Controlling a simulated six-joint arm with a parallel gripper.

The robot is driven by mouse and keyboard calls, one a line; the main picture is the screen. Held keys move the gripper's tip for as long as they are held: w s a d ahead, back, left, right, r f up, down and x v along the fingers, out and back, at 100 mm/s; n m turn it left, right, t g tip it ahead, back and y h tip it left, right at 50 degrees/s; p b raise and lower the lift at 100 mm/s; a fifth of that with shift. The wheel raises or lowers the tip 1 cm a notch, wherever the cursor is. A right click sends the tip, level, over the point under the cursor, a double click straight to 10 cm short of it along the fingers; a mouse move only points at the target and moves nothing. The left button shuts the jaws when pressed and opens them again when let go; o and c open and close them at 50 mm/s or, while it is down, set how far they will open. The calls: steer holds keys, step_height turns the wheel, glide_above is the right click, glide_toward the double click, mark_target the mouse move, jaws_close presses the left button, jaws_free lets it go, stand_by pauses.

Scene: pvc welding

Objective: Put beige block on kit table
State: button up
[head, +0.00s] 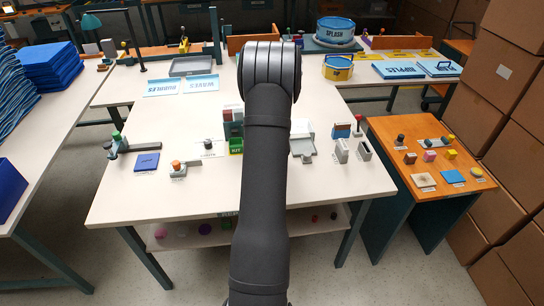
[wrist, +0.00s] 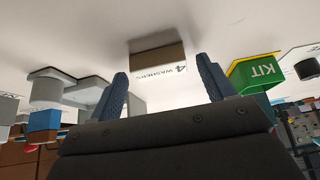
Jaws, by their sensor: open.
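In the wrist view, which looks upside down, a tan-brown block (wrist: 155,58) sits on the white table (wrist: 75,22). A white card reading "4 WASHERS" shows at the block's near side. My gripper (wrist: 165,82) is open, its two blue fingers on either side of the block in the picture. Nothing is visibly held, and contact cannot be told. In the head view my arm hides the gripper and this block. The orange-topped side table (head: 390,135) at the right carries small blocks and tiles, including a beige tile (head: 423,181). No sign names the kit table.
A green KIT bin (wrist: 250,75) is right of my gripper in the wrist view, with grey fixtures (wrist: 85,92) at left. In the head view, grey holders (head: 342,151) stand right of my arm. Tall cardboard boxes (head: 500,125) border the orange-topped table.

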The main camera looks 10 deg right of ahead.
steer(key=v, duration=1.2)
steer(key=x, duration=1.2)
steer(key=shift+f, duration=0.15)
